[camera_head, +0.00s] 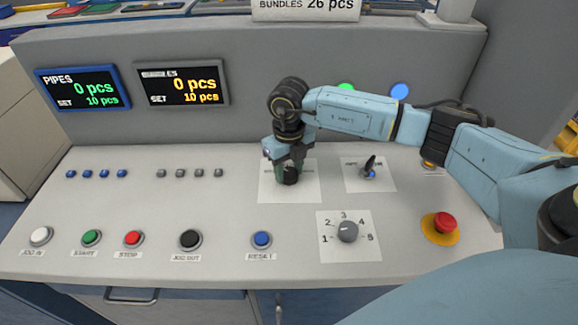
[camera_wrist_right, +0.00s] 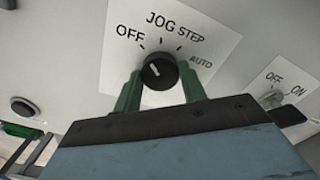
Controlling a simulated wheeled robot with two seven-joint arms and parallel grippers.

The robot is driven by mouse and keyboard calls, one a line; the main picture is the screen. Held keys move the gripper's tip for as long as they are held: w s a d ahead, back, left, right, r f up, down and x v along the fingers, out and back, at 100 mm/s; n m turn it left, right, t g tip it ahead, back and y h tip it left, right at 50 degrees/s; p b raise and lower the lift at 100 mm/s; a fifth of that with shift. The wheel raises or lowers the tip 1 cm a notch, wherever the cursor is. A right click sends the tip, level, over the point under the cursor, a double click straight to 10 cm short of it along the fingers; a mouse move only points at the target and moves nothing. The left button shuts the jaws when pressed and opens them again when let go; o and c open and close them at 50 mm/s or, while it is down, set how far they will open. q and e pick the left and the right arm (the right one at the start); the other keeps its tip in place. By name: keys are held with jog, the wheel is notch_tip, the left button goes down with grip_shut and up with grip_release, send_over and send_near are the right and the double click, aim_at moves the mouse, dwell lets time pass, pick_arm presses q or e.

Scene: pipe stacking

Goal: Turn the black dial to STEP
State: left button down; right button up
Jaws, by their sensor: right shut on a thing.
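The black dial (camera_head: 290,175) sits on a white label plate in the middle of the panel. In the right wrist view the dial (camera_wrist_right: 160,72) shows a short white mark that points up and left, nearest the OFF side. Its plate reads OFF, JOG, STEP (camera_wrist_right: 191,34) and AUTO around it. My right gripper (camera_head: 289,167) reaches down over the dial and is shut on it, with a green finger on either side (camera_wrist_right: 161,90). It hides most of the dial and its labels in the head view. My left gripper is not in view.
A small OFF/ON switch (camera_head: 369,170) stands just right of the dial. A numbered grey knob (camera_head: 347,232) and a red emergency button (camera_head: 444,222) are nearer the front. Several push buttons line the left. Two counter displays (camera_head: 182,84) are on the back wall.

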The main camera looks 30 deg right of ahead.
jog(key=m+p, duration=0.1)
jog(key=m, duration=0.2)
jog(key=shift+r+m, duration=0.1)
jog(key=shift+m, duration=0.2)
jog(key=m+p, duration=0.1)
jog(key=m, duration=0.2)
jog(key=shift+m+p, duration=0.3)
jog(key=m+p, duration=0.1)
jog(key=m, duration=0.2)
jog(key=shift+m+p, duration=0.95)
jog(key=shift+m, duration=0.75)
jog(key=o, duration=1)
